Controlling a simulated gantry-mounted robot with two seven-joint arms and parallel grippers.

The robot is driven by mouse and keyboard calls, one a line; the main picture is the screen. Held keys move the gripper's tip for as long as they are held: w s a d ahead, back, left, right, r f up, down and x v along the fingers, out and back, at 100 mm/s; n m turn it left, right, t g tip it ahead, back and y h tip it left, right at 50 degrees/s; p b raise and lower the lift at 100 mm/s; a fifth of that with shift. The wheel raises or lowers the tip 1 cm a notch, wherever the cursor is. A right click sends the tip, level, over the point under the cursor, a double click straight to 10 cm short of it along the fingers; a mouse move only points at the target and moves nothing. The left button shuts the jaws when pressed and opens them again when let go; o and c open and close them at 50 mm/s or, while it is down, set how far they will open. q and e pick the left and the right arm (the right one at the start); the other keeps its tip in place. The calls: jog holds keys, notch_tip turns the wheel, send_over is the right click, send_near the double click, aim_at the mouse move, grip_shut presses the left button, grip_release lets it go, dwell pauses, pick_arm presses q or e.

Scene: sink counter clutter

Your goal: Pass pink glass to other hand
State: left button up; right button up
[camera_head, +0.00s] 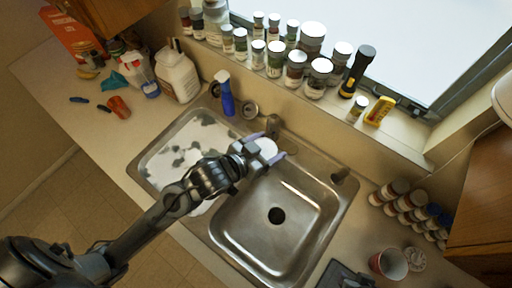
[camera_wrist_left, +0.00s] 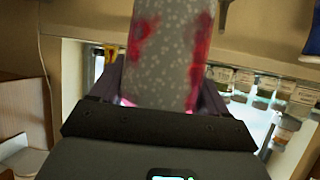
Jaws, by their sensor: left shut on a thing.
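My left gripper (camera_head: 266,148) is over the sink's middle divider, its fingers shut on a glass (camera_head: 267,146). From the head only a small pale round part of this glass shows between the fingers. In the left wrist view the glass (camera_wrist_left: 168,60) is large and close, grey and speckled with pink-red patches, and sits between the two fingers of the left gripper (camera_wrist_left: 162,95). Its upper end is cut off by the frame. My right gripper is not in view.
The steel sink (camera_head: 235,232) has an empty right basin. A faucet (camera_head: 272,125) and blue spray bottle (camera_head: 227,103) stand behind it. Jars (camera_head: 296,68) line the windowsill. A reddish cup (camera_head: 389,264) and stacked jars (camera_head: 405,205) stand at the right; a white jug (camera_head: 178,76) stands left.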

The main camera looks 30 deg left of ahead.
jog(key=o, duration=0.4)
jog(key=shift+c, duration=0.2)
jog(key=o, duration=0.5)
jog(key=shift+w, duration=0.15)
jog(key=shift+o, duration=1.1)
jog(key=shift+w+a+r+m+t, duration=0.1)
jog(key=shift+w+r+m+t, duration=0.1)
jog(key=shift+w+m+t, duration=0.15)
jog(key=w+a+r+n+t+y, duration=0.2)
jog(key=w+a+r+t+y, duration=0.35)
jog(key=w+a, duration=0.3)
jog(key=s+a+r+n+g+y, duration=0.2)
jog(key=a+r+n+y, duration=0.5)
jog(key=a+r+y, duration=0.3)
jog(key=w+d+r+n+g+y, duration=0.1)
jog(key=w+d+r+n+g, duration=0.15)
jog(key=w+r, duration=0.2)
pick_arm(q)
jog(key=d+r+m+g+h, duration=0.1)
jog(key=d+r+m+h, duration=0.2)
jog(key=d+r, duration=0.4)
notch_tip(320, 180, up, 3)
jog(key=shift+s+m+g+h, duration=0.3)
jog(key=shift+g, duration=0.1)
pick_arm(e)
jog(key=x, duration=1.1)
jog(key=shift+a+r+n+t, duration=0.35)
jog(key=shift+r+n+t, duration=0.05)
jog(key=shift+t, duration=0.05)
